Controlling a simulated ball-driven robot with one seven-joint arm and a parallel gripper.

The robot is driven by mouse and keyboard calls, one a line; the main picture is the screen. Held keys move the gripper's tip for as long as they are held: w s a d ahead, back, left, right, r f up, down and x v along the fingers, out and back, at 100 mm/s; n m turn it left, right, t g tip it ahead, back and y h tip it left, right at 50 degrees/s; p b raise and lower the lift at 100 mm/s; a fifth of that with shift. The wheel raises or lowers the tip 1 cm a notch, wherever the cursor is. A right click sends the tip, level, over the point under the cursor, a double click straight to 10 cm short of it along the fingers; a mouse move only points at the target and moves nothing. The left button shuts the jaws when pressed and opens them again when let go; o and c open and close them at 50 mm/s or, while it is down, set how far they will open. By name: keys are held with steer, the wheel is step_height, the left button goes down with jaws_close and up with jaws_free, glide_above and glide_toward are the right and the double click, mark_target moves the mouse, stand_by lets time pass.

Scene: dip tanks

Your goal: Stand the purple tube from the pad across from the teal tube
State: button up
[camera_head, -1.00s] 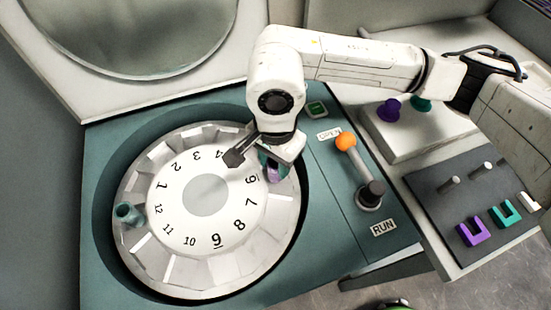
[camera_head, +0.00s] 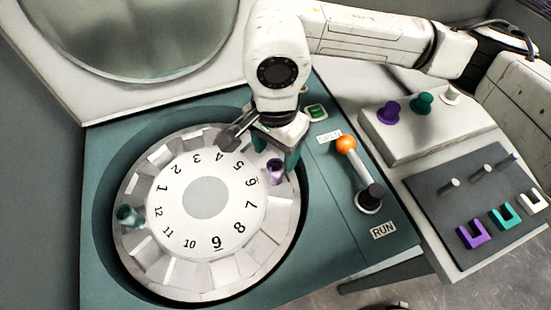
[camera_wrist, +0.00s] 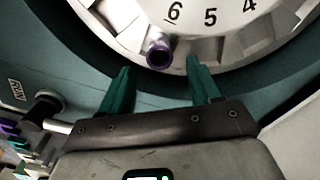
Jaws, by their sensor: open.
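The purple tube (camera_head: 275,172) stands upright in the numbered dial's (camera_head: 180,268) rim, in the slot beside the 6. It also shows in the wrist view (camera_wrist: 158,54), with its open mouth facing the camera. The teal tube (camera_head: 127,215) stands in the rim at the left, beside the 12, straight across the dial from the purple one. My gripper (camera_head: 277,152) has teal fingers and is open and empty just above and behind the purple tube. In the wrist view the fingers (camera_wrist: 158,66) are spread to either side of the tube, apart from it.
An orange-knobbed lever (camera_head: 346,145) stands right of the dial, between the OPEN and RUN labels. Farther right are a pale block (camera_head: 425,140) with purple, teal and white knobs and a dark panel (camera_head: 450,200) with pegs and U-shaped pieces. A round window (camera_head: 150,35) is behind.

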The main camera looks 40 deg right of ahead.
step_height(320, 180, up, 7)
stand_by(0.3)
stand_by(0.5)
